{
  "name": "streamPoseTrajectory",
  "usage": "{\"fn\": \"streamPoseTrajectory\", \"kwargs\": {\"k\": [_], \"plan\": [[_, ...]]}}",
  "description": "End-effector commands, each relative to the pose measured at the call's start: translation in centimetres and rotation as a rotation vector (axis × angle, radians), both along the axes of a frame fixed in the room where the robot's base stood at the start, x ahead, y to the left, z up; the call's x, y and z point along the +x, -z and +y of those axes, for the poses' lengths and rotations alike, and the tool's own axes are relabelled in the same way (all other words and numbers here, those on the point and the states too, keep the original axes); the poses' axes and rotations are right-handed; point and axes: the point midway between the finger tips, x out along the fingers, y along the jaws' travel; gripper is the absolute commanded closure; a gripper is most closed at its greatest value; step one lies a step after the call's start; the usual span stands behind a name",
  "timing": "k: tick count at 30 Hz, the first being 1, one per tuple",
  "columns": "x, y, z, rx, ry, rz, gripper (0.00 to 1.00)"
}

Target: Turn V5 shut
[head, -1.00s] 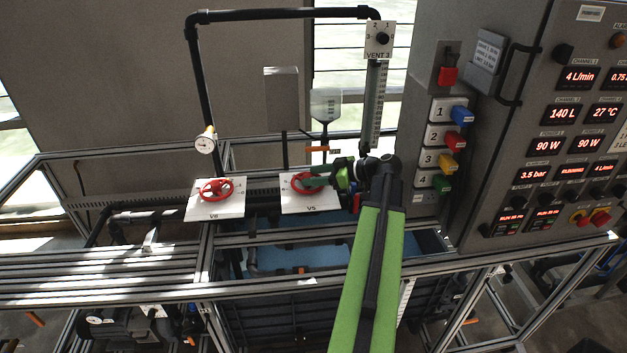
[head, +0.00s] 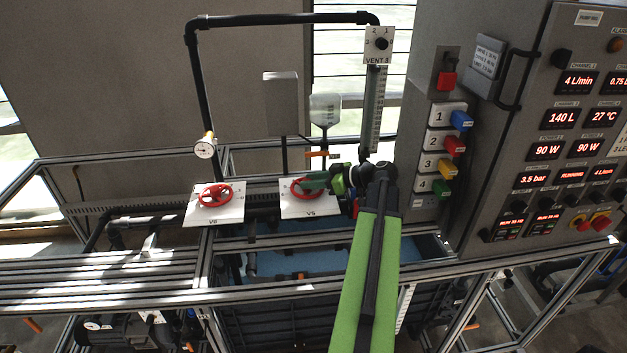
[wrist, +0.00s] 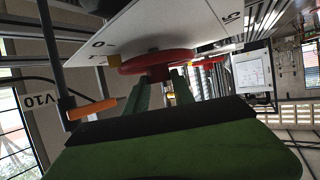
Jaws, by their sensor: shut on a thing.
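The V5 valve has a red handwheel (head: 299,188) on a white plate (head: 312,207) labelled V5, in the middle of the head view. My gripper (head: 316,182) reaches it from the right with its green fingers at the wheel, covering part of its rim. How far the wheel is turned cannot be read.
A second red wheel (head: 215,195) on the V6 plate stands to the left. The control panel (head: 550,130) with colored switches and displays stands at the right. An orange-handled valve (head: 317,154) hangs below the clear container (head: 325,108). Metal frame rails run in front.

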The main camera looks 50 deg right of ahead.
Motion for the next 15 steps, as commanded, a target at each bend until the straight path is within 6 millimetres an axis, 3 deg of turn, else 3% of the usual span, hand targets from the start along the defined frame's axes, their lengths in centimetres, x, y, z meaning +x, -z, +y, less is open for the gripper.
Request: {"fn": "streamPoseTrajectory", "kwargs": {"k": [7, 15], "plan": [[-0.26, 0.02, 0.79, -0.001, 0.204, 0.001, 1.0], [-0.09, 0.03, 0.43, 0.0, 0.256, 0.001, 1.0]]}}
